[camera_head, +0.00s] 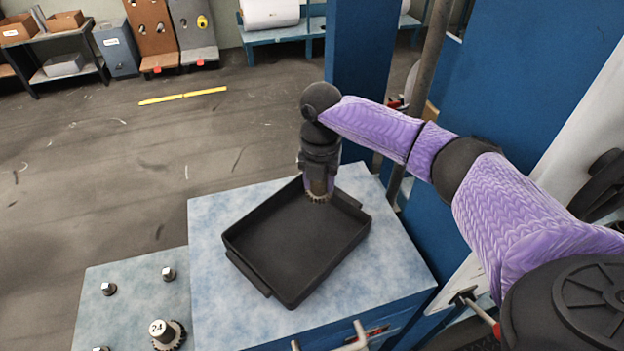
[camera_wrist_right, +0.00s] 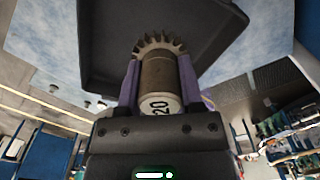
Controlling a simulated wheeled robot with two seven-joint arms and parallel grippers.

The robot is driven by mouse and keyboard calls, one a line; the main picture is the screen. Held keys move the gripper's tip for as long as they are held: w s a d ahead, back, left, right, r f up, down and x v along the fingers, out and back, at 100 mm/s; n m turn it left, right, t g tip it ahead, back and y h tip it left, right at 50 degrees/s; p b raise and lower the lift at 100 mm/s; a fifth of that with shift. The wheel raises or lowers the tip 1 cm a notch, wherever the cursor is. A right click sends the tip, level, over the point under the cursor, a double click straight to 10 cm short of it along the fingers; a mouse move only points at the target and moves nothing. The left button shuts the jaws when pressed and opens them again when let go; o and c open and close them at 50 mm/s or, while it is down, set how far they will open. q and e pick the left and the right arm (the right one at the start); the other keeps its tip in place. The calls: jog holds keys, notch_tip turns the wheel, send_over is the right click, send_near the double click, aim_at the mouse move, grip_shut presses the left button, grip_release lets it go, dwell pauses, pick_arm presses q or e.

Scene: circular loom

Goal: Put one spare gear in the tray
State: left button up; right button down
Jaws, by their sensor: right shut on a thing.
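The black tray (camera_head: 290,250) lies on a pale blue tabletop, and it also shows at the top of the right wrist view (camera_wrist_right: 100,45). My right gripper (camera_head: 318,188) is at the tray's far edge. It is shut on a spare gear (camera_head: 319,197), with a finger on each side of its hub. In the right wrist view the gear (camera_wrist_right: 157,75) has a toothed end toward the tray and a pale end marked 20. I cannot tell whether the gear touches the tray floor. The tray looks empty otherwise. My left gripper is not in view.
Another gear marked 24 (camera_head: 167,334) stands on a lower pale blue surface (camera_head: 130,300) at the bottom left, with several bolts around it. A blue column (camera_head: 361,75) rises behind the table. Open floor lies to the left.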

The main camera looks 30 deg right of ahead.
aim_at(318, 220)
notch_tip(318, 220, down, 4)
jog(key=b, duration=0.4)
notch_tip(318, 220, down, 3)
jog(key=shift+f+b, duration=0.15)
jog(key=shift+b, duration=0.8)
jog(key=shift+f, duration=0.4)
jog(key=shift+f+b, duration=0.3)
